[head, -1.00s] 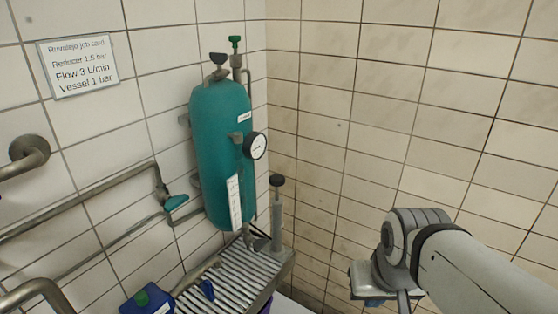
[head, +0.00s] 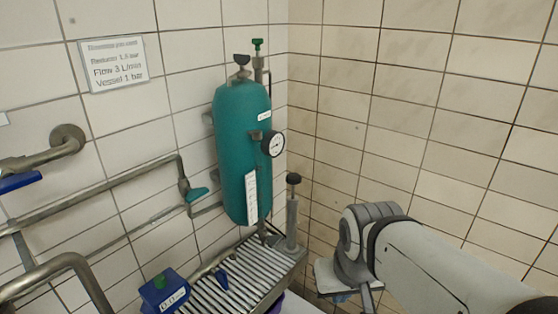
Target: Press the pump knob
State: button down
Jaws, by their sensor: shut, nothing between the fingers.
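The pump knob (head: 293,178) is a small black knob on top of an upright grey pump cylinder (head: 292,222). The pump stands at the right end of a slatted metal rack, beside the teal vessel (head: 238,150). My gripper (head: 345,288) is at the bottom right of the pump, lower in the picture than the knob and apart from it. It is shut and holds nothing. Its fingertips are hard to make out near the bottom edge of the picture.
The slatted rack (head: 225,285) runs below the vessel, with a blue box (head: 163,290) at its left end. A round gauge (head: 273,144) sticks out from the vessel above the pump. Pipes (head: 100,200) line the left wall. The tiled right wall is bare.

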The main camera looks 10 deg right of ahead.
aim_at(294, 179)
jog(key=z, duration=0.05)
jog(key=i, duration=1)
jog(key=u, duration=0.05)
